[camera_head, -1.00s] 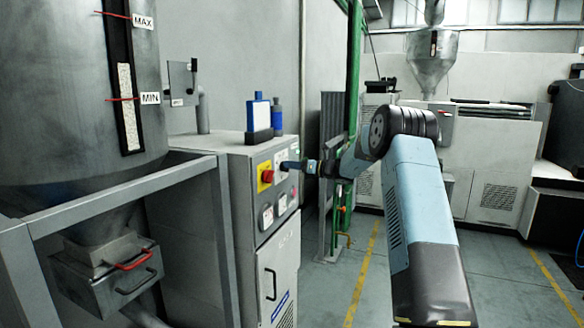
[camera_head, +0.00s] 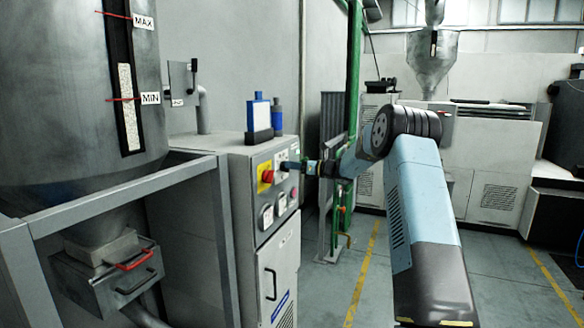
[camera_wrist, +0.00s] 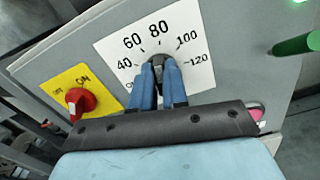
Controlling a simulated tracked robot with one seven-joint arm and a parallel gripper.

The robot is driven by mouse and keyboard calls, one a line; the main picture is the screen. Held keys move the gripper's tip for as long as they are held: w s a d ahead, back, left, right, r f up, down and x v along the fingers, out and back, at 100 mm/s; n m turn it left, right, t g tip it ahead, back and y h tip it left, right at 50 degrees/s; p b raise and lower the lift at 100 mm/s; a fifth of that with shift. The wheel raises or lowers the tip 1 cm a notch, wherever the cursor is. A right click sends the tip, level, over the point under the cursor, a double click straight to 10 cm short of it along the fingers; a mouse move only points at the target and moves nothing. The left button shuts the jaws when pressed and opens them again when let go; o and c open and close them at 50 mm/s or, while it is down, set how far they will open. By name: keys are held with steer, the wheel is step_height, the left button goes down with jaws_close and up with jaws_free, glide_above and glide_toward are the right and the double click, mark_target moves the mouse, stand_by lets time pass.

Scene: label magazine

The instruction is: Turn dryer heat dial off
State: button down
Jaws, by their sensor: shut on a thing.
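The heat dial (camera_wrist: 158,59) is a small grey knob in the middle of a white scale plate (camera_wrist: 112,50) marked 40 to 120, in the wrist view. My gripper (camera_wrist: 160,70) has its two blue fingers closed on the knob, one on each side. The fingers cover much of the knob and the lower-left end of the scale, so its exact pointing is hard to read. In the head view my gripper (camera_head: 288,165) reaches from the right to the face of the grey dryer cabinet (camera_head: 262,225).
A red rotary switch (camera_wrist: 80,101) on a yellow plate (camera_wrist: 62,82) marked ON sits left of the dial. A green rod-like part (camera_wrist: 295,45) sticks out at right.

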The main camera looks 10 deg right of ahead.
steer(key=shift+s+a+f+n, duration=0.15)
steer(key=shift+f+n, duration=0.1)
steer(key=shift+n, duration=3.5)
steer(key=shift+s+d+f+n, duration=0.15)
steer(key=shift+f+n, duration=0.15)
steer(key=shift+n, duration=3.4)
steer(key=shift+s+a+f+n, duration=0.15)
steer(key=shift+f+n, duration=0.1)
steer(key=shift+n, duration=3.5)
steer(key=c, duration=1.4)
jaws_free()
steer(key=shift+c, duration=0.2)
steer(key=o, duration=0.3)
steer(key=shift+r, duration=0.1)
steer(key=v, duration=1.3)
steer(key=shift+s+d, duration=0.2)
steer(key=shift+d, duration=0.15)
